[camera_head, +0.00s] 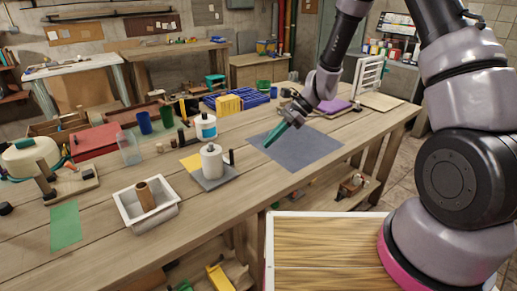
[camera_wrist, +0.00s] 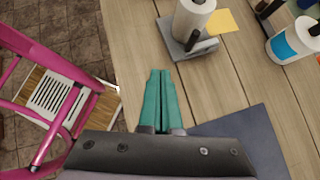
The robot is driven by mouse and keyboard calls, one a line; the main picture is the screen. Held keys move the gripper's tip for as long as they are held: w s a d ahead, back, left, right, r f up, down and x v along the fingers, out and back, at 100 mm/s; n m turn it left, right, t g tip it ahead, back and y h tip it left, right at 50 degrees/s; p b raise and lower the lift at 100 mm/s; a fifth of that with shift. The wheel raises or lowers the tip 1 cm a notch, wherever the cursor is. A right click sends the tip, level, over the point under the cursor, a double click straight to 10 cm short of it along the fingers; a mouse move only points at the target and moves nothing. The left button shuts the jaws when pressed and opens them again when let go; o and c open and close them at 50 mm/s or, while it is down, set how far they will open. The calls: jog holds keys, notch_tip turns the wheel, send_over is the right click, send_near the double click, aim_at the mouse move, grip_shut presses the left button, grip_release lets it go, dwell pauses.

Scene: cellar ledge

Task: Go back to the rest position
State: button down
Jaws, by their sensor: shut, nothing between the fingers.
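My gripper (camera_head: 276,133) has green fingers and hangs above the wooden workbench, over the left part of a dark blue-grey mat (camera_head: 305,150). In the wrist view the two green fingers (camera_wrist: 160,80) lie side by side, closed with nothing between them. They point over bare planks near the bench edge. My arm reaches in from the right side of the head view.
A white roll on a grey base (camera_head: 212,160) stands left of the mat. A white tub with a blue label (camera_head: 205,126), a white tray holding a brown cylinder (camera_head: 146,203) and a blue crate (camera_head: 252,98) are also on the bench. Bare planks lie between them.

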jog(key=s+d+r+n+t+h, duration=0.1)
jog(key=s+d+r+n+t, duration=0.15)
jog(key=d+r, duration=0.55)
jog(key=s+d+r+n+t+h, duration=0.1)
jog(key=d+r+n, duration=0.2)
jog(key=r, duration=0.9)
jog(key=s+d+r+n+t+h, duration=0.4)
jog(key=s+d+r+t, duration=0.2)
jog(key=s+d+r, duration=0.6)
jog(key=shift+s+d+r+t, duration=0.15)
jog(key=shift+d+r+t, duration=0.25)
jog(key=shift+r, duration=0.3)
